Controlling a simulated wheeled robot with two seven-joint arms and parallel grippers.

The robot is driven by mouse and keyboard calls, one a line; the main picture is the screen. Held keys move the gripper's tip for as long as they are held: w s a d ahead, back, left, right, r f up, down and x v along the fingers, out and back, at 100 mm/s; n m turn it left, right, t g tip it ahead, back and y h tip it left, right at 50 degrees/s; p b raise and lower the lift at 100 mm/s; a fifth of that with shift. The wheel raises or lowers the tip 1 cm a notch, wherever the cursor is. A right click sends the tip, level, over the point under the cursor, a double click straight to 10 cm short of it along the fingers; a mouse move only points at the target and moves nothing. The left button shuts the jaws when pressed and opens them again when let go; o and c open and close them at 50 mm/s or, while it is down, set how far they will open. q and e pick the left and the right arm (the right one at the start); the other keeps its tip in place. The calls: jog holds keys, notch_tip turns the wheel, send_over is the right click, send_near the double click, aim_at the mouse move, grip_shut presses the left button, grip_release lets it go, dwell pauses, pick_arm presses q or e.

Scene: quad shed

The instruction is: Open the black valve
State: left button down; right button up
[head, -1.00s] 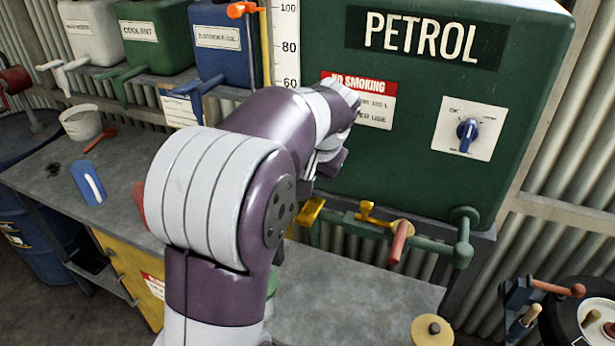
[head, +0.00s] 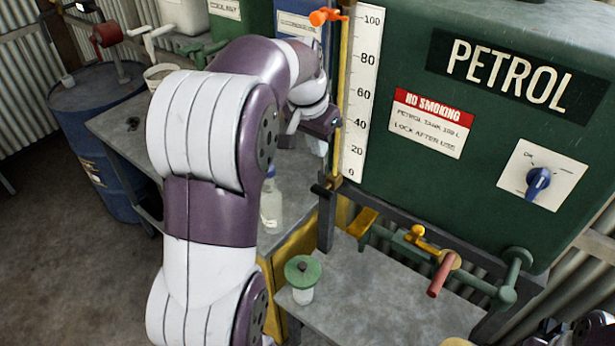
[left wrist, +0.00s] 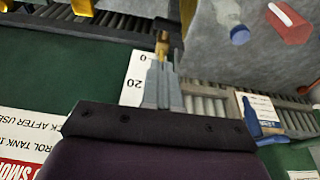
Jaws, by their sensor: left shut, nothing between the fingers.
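A small dark lever (head: 323,191), which looks like the black valve, sits at the foot of the yellow sight tube beside the white scale, at the petrol tank's left edge. In the left wrist view a brass fitting (left wrist: 162,44) shows just beyond my fingers, with a dark part (left wrist: 186,14) above it. My left gripper (head: 334,122) is shut and empty, above the lever and close to the scale. Its closed fingers (left wrist: 163,82) point toward the fitting; I cannot tell any contact. Part of my right arm (head: 588,326) shows at the bottom right; its fingers are not clear.
The green petrol tank (head: 480,160) fills the right. Below it runs a green pipe (head: 480,282) with yellow and red handles. An orange tap (head: 326,16) is above.

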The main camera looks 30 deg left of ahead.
pick_arm(q)
jog(key=b, duration=0.5)
send_near(327, 191)
jog(key=p+x, duration=0.3)
jog(key=x, duration=0.2)
jog(key=shift+w+f, duration=0.1)
jog(key=shift+f, duration=0.05)
jog(key=shift+d+f+p, duration=0.1)
jog(key=shift+f+p, duration=0.25)
jog(key=shift+f, duration=0.25)
pick_arm(e)
jog(key=shift+s+d+f, duration=0.15)
jog(key=shift+f, duration=0.55)
pick_arm(q)
jog(key=shift+w, duration=0.15)
pick_arm(e)
jog(key=shift+s, duration=0.1)
